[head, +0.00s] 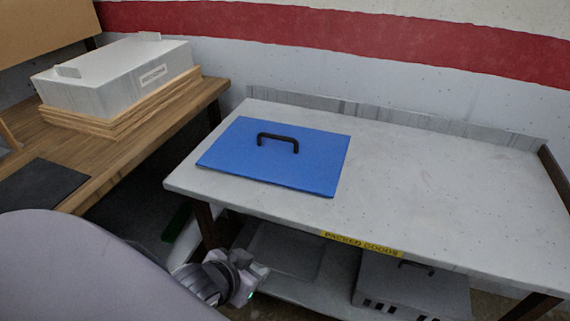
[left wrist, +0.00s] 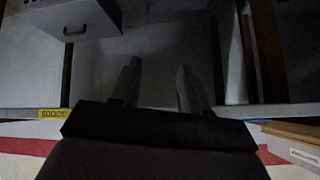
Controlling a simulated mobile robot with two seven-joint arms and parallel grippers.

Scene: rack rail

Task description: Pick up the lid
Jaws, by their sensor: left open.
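The lid (head: 274,158) is a flat blue rectangle with a black bar handle (head: 278,139) on top. It lies flat on the left part of the grey table (head: 430,180) in the head view. My left gripper (head: 250,283) is below the table's front edge, lower than the lid and apart from it. In the left wrist view its two fingers (left wrist: 157,88) are spread, with nothing between them. The lid does not show in the left wrist view. My right gripper is in neither view.
The table's front edge bears a yellow label (head: 362,244). A grey box (head: 412,288) with a handle stands on the shelf below. A wooden bench (head: 130,148) at left holds a white box (head: 115,78). The table right of the lid is clear.

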